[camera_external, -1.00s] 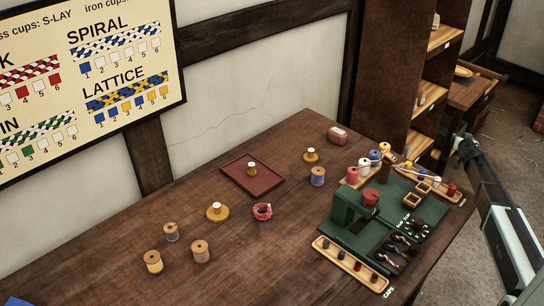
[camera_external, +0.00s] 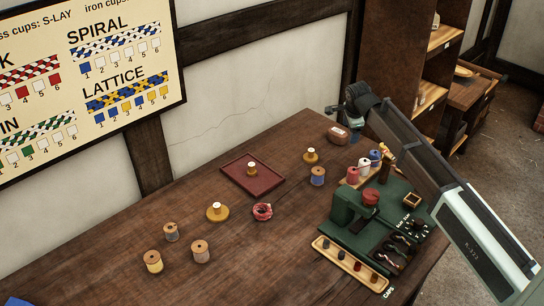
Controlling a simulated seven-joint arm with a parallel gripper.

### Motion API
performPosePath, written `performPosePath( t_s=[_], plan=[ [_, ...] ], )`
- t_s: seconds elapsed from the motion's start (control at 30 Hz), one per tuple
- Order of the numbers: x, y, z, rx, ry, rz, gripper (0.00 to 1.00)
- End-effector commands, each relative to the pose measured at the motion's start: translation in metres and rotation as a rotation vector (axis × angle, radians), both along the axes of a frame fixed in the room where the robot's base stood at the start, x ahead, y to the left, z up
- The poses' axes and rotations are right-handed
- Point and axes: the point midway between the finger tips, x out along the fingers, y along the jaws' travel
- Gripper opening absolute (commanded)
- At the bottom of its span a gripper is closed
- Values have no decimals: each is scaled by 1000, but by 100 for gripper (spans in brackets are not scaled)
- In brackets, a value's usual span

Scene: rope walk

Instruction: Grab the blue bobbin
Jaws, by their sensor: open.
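A wooden spool wound with blue thread (camera_external: 317,177) stands upright on the table, right of the dark red tray. A smaller spool with grey-blue thread (camera_external: 171,232) stands at the left, near two other spools. A blue bobbin (camera_external: 375,158) also sits in the rack at the back of the green board, close to my arm. My gripper (camera_external: 338,112) is open and empty, above the far right part of the table. It is apart from all of these, and its fingertips are small and hard to make out.
A dark red tray (camera_external: 237,180) holds a wooden peg piece. A green machine (camera_external: 345,208) and cap tray (camera_external: 340,262) fill the right.

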Motion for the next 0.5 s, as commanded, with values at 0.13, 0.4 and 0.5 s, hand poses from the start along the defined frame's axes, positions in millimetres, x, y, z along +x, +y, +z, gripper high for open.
performPosePath(
  t_s=[0.13, 0.4, 0.5],
  plan=[
    [-63, 69, 27, 59, 170, -47, 75],
    [-134, 124, 56, 74, 356, -96, 75],
    [-143, 129, 56, 71, 376, -100, 75]
  ],
)
